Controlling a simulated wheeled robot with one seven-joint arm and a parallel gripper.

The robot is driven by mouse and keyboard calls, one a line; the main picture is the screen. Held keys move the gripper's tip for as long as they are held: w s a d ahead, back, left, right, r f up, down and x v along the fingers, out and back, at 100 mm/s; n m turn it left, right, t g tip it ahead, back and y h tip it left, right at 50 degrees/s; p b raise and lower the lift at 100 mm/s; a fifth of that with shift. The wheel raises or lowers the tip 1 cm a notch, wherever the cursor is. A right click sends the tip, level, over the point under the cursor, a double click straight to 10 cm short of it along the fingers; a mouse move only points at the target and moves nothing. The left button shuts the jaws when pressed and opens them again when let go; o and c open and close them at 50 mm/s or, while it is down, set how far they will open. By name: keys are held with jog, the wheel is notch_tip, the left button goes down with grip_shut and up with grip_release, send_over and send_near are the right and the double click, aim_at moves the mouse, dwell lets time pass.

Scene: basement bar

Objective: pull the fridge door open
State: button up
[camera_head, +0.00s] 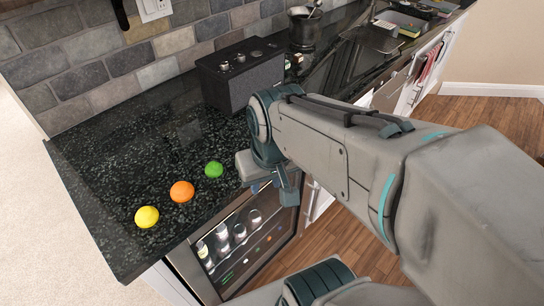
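The fridge (247,252) is built in under the dark counter, in the lower middle of the view. It has a glass front in a metal frame, with bottles or glasses and small coloured items showing behind the glass. Its door looks closed, though the lower part is cut off by my arm and the frame. My gripper (275,188) hangs at the counter's front edge, above the upper right part of the fridge door. The wrist hides much of the gripper, so its fingers' gap and any touch on the door cannot be told. No handle is clearly visible.
On the black counter (110,190) lie a lemon (147,217), an orange (182,191) and a lime (214,169). A black box-like appliance (240,72) and a dark pot (304,28) stand behind my arm. Wooden floor (345,245) is free in front of the cabinets.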

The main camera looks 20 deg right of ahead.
jog(key=w+d+f+m+g+y+b, duration=0.1)
jog(key=w+f+m+g+y+b, duration=0.25)
jog(key=f, duration=0.55)
jog(key=w+d+f+m+y+b, duration=0.1)
jog(key=f+m+y+b, duration=0.2)
jog(key=f+m+b, duration=0.35)
jog(key=m+t+h+b, duration=0.4)
jog(key=m+t+b, duration=1.45)
jog(key=m, duration=0.55)
send_near(315, 199)
jog(key=shift+y, duration=0.25)
jog(key=w, duration=0.3)
jog(key=w+f+b, duration=0.1)
jog(key=w, duration=0.3)
jog(key=w+a+b, duration=0.1)
jog(key=w, duration=0.2)
jog(key=shift+w+f, duration=0.25)
jog(key=shift+f, duration=0.1)
jog(key=shift+d, duration=0.1)
grip_shut()
